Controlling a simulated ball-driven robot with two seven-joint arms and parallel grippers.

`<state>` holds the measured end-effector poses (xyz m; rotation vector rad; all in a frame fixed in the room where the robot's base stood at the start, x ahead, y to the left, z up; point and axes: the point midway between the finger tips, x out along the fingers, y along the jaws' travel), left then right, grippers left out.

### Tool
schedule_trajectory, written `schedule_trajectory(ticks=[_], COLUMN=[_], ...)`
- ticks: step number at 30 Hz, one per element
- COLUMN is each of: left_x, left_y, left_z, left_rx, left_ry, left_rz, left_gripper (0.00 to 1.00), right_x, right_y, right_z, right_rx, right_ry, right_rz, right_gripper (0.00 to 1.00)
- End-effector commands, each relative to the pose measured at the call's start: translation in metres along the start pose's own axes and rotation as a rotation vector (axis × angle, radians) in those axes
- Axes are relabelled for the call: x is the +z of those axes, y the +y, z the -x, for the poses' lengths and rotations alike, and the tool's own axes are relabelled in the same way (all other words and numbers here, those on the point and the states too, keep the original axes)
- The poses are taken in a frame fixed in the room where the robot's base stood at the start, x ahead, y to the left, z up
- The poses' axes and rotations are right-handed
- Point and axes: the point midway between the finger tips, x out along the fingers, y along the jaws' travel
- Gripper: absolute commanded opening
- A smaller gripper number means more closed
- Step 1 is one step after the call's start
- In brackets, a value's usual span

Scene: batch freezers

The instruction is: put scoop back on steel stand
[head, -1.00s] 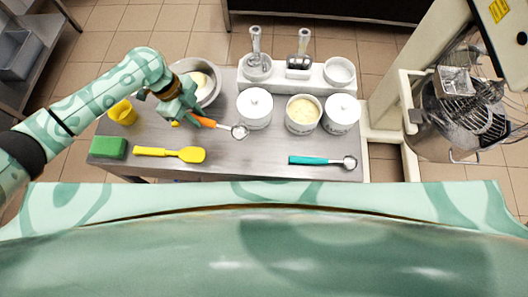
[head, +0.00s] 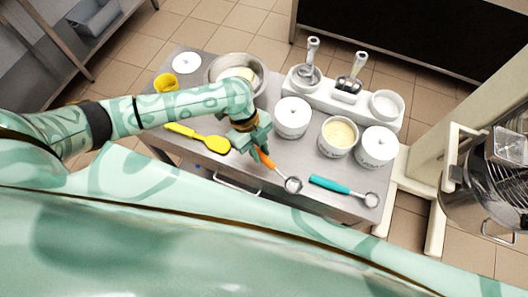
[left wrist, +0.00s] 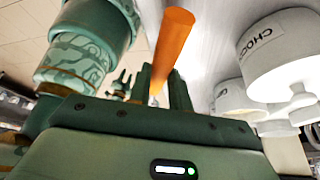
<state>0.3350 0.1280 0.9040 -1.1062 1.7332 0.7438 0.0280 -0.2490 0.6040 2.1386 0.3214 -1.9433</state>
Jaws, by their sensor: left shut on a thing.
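My left gripper (head: 256,149) is shut on the orange handle of a scoop (head: 267,161). The scoop's round metal head (head: 293,185) points right, toward the table's front edge. I cannot tell whether it touches the table. In the left wrist view the orange handle (left wrist: 174,40) stands between the fingers (left wrist: 165,88). A second scoop with a teal handle (head: 330,185) lies on the steel table (head: 235,175) to the right. At the back, a white holder (head: 330,97) has two metal tools in its left and middle places; its right cup (head: 386,105) looks empty. My right gripper is out of view.
Two lidded white tubs (head: 293,118) (head: 376,147) flank an open tub (head: 338,136) of pale yellow contents. A steel bowl (head: 237,72), yellow cup (head: 166,83) and yellow spatula (head: 212,143) are on the left. A mixer-like machine (head: 490,195) stands right.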

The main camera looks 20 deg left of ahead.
Motion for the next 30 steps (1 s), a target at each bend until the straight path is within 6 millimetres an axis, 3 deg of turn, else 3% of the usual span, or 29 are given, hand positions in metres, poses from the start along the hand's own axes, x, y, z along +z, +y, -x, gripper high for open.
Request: schedule_trajectory(ticks=[3,10,15,26,27,29,30], left_x=[0.016,0.03,0.04,0.041,0.042,0.042,0.041], left_y=[-0.015,-0.03,-0.028,-0.028,-0.028,-0.028,-0.028], left_z=[-0.018,-0.032,-0.055,-0.057,-0.058,-0.057,-0.057], left_rx=[0.0,-0.001,0.0,-0.002,-0.001,-0.001,-0.001], left_ry=[0.002,0.001,0.001,-0.001,-0.001,-0.001,-0.001], left_rz=[0.003,0.0,0.001,-0.001,-0.001,-0.001,-0.001], left_gripper=[0.0,0.0,0.0,0.0,0.25,0.42,0.42], right_x=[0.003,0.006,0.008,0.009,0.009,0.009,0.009], right_y=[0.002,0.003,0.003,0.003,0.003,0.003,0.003], right_z=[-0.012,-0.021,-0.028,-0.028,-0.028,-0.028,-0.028], right_rx=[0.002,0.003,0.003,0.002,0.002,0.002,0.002], right_ry=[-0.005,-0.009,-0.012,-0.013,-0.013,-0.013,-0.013], right_rz=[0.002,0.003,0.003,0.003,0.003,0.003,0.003], right_gripper=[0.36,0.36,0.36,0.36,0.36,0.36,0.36])
